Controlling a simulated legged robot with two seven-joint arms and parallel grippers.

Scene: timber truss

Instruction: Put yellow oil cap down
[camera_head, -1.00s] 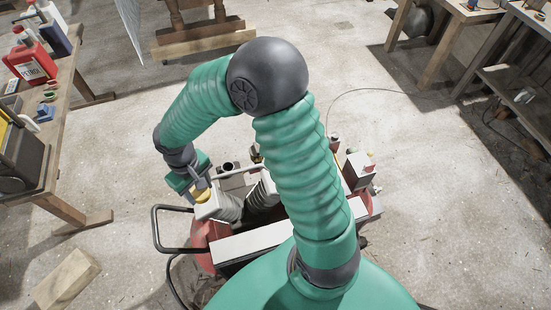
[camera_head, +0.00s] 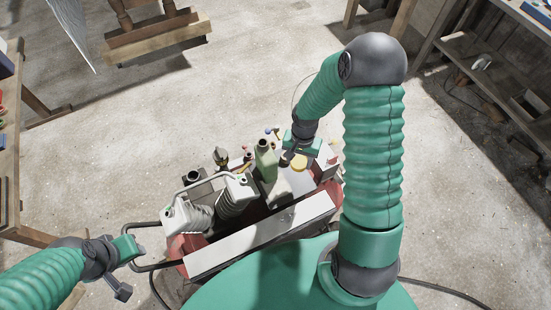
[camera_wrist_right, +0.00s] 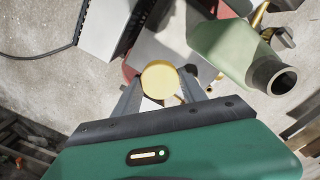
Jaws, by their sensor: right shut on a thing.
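The yellow oil cap (camera_wrist_right: 159,78) is a round disc between the fingertips of my right gripper (camera_wrist_right: 160,90) in the right wrist view. The fingers are shut on it. In the head view the cap (camera_head: 299,162) shows just below my right gripper (camera_head: 291,157), over the right part of the red cart. I cannot tell whether the cap touches the surface under it. My left gripper (camera_head: 134,250) is at the lower left by the cart's handle; its finger opening is not clear.
In the right wrist view the green bottle (camera_wrist_right: 225,50) stands close right of the cap. A wooden table (camera_head: 10,150) is at the left edge.

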